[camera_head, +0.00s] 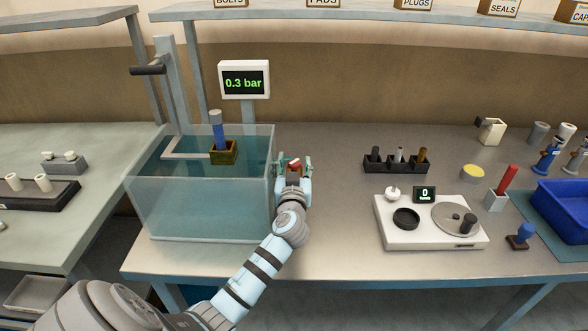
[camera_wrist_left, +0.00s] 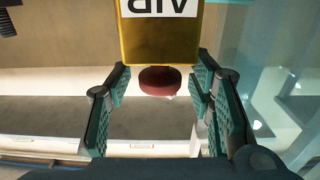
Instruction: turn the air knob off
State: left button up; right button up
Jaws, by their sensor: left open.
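The air knob is a round dark-red knob (camera_wrist_left: 160,81) on a yellow box (camera_wrist_left: 160,40) whose "AIR" label appears upside down in the left wrist view. In the head view the red knob (camera_head: 295,162) shows small, just right of the water tank. My left gripper (camera_head: 294,167) is open around it. In the left wrist view the green-padded fingers (camera_wrist_left: 161,77) stand on both sides of the knob, with a visible gap on each side. The pressure display (camera_head: 244,82) reads 0.3 bar. My right gripper is not in view.
A clear water tank (camera_head: 200,205) stands close to the left of my gripper, with a blue-and-grey part (camera_head: 217,130) in it. To the right are a black rack (camera_head: 380,166), a white scale (camera_head: 430,235) and a blue bin (camera_head: 562,210). The table between is clear.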

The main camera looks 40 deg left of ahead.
pick_arm(q)
jog(key=v, duration=1.1)
jog(key=shift+s+d, duration=0.2)
jog(key=shift+s, duration=0.1)
jog(key=shift+c, duration=0.2)
